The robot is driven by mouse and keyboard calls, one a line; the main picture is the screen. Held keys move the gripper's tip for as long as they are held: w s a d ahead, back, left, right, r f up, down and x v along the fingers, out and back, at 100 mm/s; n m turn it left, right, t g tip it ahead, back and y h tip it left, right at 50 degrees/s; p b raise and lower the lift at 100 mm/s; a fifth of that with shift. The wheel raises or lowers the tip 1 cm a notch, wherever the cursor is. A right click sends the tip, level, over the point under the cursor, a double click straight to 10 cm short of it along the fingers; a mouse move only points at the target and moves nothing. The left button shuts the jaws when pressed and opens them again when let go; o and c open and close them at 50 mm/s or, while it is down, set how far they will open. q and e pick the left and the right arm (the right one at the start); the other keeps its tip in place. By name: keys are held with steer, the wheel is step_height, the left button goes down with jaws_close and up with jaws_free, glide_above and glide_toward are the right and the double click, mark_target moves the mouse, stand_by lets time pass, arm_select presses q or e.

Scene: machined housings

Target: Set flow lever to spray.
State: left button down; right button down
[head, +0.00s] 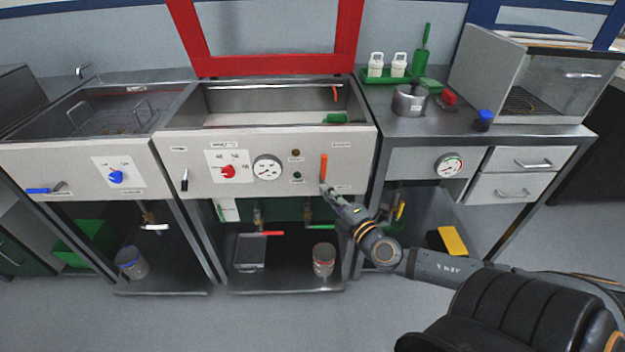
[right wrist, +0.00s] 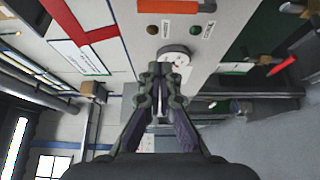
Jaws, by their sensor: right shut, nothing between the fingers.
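An orange lever (head: 323,167) stands nearly upright on the right part of the middle unit's pale front panel (head: 345,158). Its labels are too small to read, so I cannot tell its setting or confirm that it is the flow lever. My right gripper (head: 324,188) is shut and empty, close below the lever's lower end; I cannot tell if they touch. In the right wrist view the shut fingertips (right wrist: 162,70) point toward the panel, and an orange part (right wrist: 180,5) shows at the top edge. My left gripper is not in view.
The panel also has a red knob (head: 228,171), a round gauge (head: 267,167) and a black-handled lever (head: 185,180). Below are a red-handled valve (head: 272,233) and a green-handled valve (head: 320,227). A drawer unit (head: 515,160) stands to the right.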

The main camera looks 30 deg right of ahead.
mark_target(323, 166)
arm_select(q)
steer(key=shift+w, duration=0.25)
arm_select(e)
steer(key=shift+a+r, duration=0.15)
steer(key=shift+a, duration=0.05)
